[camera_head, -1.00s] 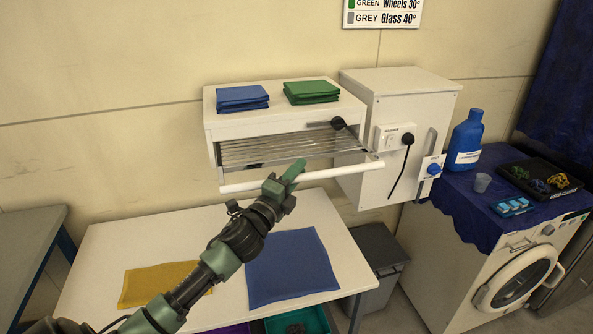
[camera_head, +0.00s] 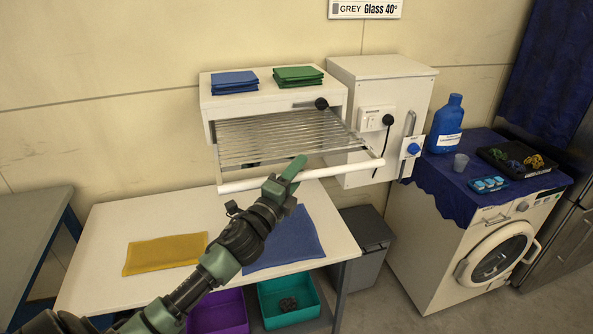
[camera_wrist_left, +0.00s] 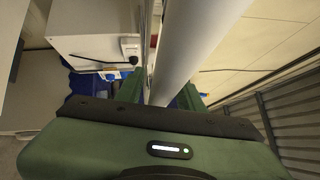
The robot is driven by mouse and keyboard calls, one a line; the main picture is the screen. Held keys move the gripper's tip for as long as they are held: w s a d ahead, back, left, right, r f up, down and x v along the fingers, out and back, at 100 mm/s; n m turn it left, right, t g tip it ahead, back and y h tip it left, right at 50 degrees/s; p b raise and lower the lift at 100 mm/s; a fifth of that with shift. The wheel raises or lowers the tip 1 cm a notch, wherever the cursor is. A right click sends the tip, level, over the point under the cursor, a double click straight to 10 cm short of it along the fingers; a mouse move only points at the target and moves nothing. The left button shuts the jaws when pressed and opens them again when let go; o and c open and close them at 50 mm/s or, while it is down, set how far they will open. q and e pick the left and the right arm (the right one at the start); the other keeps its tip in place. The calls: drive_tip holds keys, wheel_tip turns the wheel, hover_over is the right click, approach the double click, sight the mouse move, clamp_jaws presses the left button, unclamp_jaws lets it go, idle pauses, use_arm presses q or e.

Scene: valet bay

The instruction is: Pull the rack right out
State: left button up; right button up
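The rack (camera_head: 285,138) is a set of thin silver rods sticking out of the front of a white wall cabinet (camera_head: 275,100). A round white bar (camera_head: 338,169) runs across its front edge. My left gripper (camera_head: 290,175) is at the middle of this bar, with its green fingers around it. In the left wrist view the bar (camera_wrist_left: 190,48) runs between the two fingers, and the gripper appears closed on it. The rack's rear end is hidden inside the cabinet. My right gripper is not in view.
Folded blue (camera_head: 234,82) and green (camera_head: 298,76) cloths lie on the cabinet. A white table (camera_head: 110,225) stands below, with yellow (camera_head: 165,254) and blue (camera_head: 300,240) cloths. A white box with a plug (camera_head: 388,120) is close on the right. A washing machine (camera_head: 440,245) stands further right.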

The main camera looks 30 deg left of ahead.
use_arm(q)
drive_tip(key=s+f+b, duration=0.1)
drive_tip(key=s+b, duration=0.1)
drive_tip(key=s, duration=0.5)
drive_tip(key=shift+s+d+b, duration=0.3)
drive_tip(key=shift+s, duration=0.1)
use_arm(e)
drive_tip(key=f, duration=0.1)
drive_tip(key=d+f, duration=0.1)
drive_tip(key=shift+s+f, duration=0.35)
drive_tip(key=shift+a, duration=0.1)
use_arm(q)
drive_tip(key=shift+f, duration=0.15)
